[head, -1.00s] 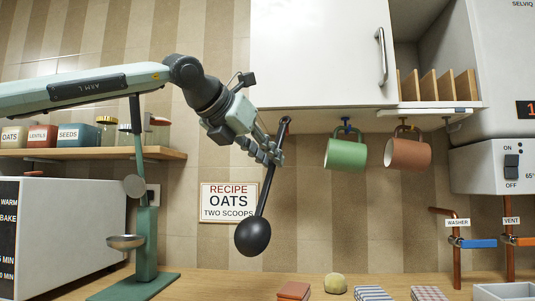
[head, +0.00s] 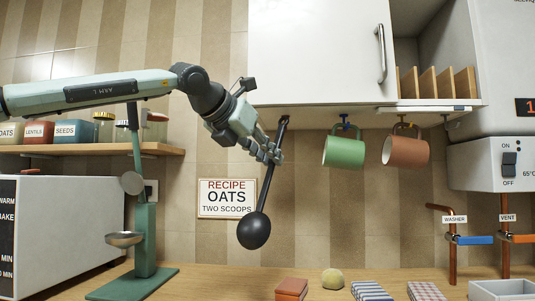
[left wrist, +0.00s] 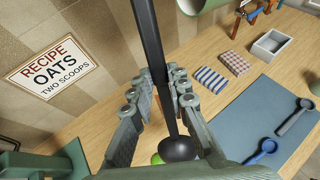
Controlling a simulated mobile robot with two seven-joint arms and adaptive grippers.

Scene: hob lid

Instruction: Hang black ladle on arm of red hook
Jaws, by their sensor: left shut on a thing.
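The black ladle (head: 255,229) hangs bowl down at a slight tilt in the head view, its handle top close to the underside of the white wall cabinet. My left gripper (head: 270,151) is shut on the upper part of its handle. In the left wrist view the ladle's handle (left wrist: 151,40) runs between the fingers (left wrist: 160,96), with the bowl (left wrist: 182,149) below. I cannot make out a red hook in either view. Whether the handle's top touches anything there is too small to tell. My right gripper is not in view.
A green mug (head: 344,151) and a brown mug (head: 406,151) hang under the cabinet (head: 318,50), right of the ladle. A green stand (head: 146,235) is at the left. Folded cloths (head: 371,291) lie on the counter.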

